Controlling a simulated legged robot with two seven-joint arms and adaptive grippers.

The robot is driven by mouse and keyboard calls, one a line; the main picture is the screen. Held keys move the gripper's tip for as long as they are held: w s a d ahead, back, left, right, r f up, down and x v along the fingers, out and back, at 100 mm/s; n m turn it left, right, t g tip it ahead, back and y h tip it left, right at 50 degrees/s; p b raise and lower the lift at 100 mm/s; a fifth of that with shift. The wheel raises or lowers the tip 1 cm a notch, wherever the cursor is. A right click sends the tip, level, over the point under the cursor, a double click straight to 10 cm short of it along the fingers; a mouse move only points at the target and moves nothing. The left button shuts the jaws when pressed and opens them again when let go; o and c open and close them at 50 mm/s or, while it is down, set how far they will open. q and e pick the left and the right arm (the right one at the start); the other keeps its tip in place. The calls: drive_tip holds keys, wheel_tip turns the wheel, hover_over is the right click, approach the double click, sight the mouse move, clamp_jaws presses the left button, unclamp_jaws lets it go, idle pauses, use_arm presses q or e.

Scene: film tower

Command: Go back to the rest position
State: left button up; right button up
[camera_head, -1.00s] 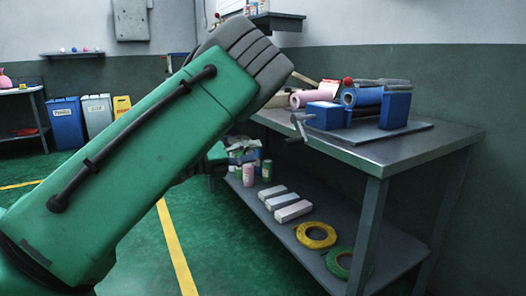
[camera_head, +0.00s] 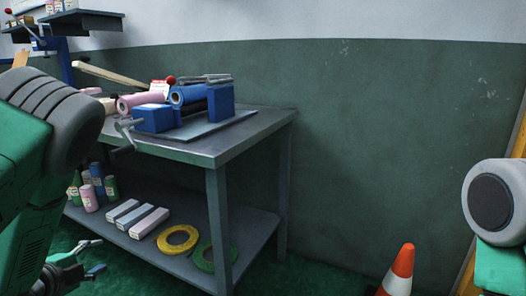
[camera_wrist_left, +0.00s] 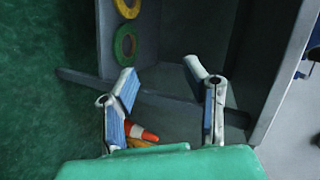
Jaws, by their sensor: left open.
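My left gripper (camera_head: 96,257) is at the lower left in the head view, low beside the workbench (camera_head: 260,122) and left of its lower shelf. Its fingers are spread, with nothing between them. In the left wrist view the two fingers (camera_wrist_left: 160,72) stand apart and empty, with the bench's frame beyond them. My left arm covers the left edge of the head view. A part of my right arm shows at the right edge, but its gripper is out of view.
Blue film roll (camera_head: 188,94), pink roll (camera_head: 140,102) and a blue holder (camera_head: 221,99) are on the bench. An orange cone (camera_head: 401,265) stands on the floor, right.

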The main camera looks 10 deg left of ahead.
use_arm(q)
drive_tip(key=s+d+f+n+g+y, duration=0.1)
drive_tip(key=s+d+f+n+g, duration=0.4)
drive_tip(key=s+f, duration=0.45)
drive_tip(key=s+d+f+n+g, duration=0.4)
drive_tip(key=s+d+f+n, duration=0.15)
drive_tip(key=s, duration=0.55)
drive_tip(key=s+d+f+n+g, duration=0.45)
drive_tip(key=s+d+f, duration=0.2)
drive_tip(key=s, duration=0.35)
wheel_tip(320, 180, up, 17)
drive_tip(key=p, duration=1.5)
drive_tip(key=shift+w+f+n+t+h, duration=0.2)
drive_tip(key=shift+n+t+h, duration=0.1)
drive_tip(key=shift+t, duration=0.05)
drive_tip(key=shift+w, duration=0.1)
